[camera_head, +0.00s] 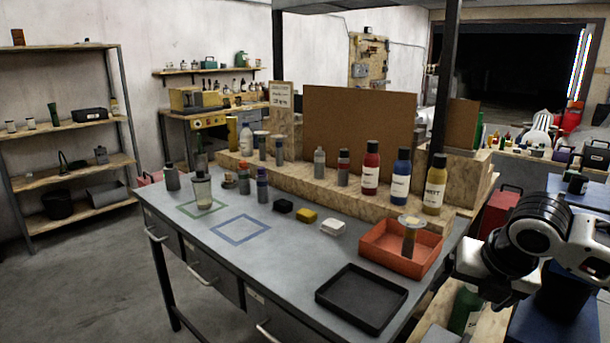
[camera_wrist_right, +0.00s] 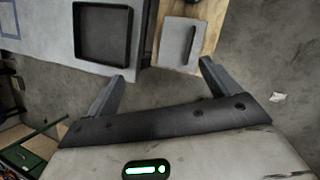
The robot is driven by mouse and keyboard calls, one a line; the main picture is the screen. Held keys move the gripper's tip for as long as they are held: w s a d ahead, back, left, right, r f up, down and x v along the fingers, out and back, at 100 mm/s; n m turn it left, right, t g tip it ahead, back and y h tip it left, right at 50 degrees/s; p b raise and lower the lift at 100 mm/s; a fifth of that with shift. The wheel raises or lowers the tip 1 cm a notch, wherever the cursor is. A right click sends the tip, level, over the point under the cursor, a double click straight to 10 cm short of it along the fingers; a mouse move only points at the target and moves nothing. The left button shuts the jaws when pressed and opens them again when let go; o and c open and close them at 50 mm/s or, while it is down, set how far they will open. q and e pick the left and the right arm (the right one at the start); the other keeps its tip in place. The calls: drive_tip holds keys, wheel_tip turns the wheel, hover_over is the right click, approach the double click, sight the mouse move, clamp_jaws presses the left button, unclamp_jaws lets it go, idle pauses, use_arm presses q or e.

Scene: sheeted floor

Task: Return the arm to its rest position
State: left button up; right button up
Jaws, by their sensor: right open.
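My right arm (camera_head: 545,240) comes in from the right edge of the head view, bent, with white and black links. My right gripper (camera_wrist_right: 163,72) shows in the right wrist view with its two fingers spread wide and nothing between them. In the head view it is beside the bench's right end, right of the black tray (camera_head: 362,298) and orange bin (camera_head: 402,248), apart from both; its fingertips are not clear there. The black tray also shows in the wrist view (camera_wrist_right: 104,62), beyond the left finger. My left gripper is not in view.
The grey bench (camera_head: 290,285) carries bottles, a yellow block (camera_head: 306,216) and a cup (camera_head: 202,191) on the green square. A wooden surface with a grey pad (camera_wrist_right: 179,42) lies beyond the fingers. Red (camera_head: 500,210) and blue items crowd the right side. Open floor lies at left.

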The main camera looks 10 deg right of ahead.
drive_tip(key=s+a+f+m+t+y, duration=0.25)
drive_tip(key=a+f+m+y, duration=0.25)
drive_tip(key=a+f+m, duration=0.9)
drive_tip(key=s+a+f+m+t+h, duration=0.1)
drive_tip(key=s+a+f+m, duration=0.2)
drive_tip(key=s+f+m, duration=0.3)
drive_tip(key=s+a+f+m+t, duration=0.1)
drive_tip(key=s+a+f+m, duration=0.1)
drive_tip(key=s+f+m, duration=0.4)
drive_tip(key=shift+s+a+f+m+t+h, duration=0.4)
drive_tip(key=shift+s+m, duration=0.1)
drive_tip(key=shift+m, duration=0.1)
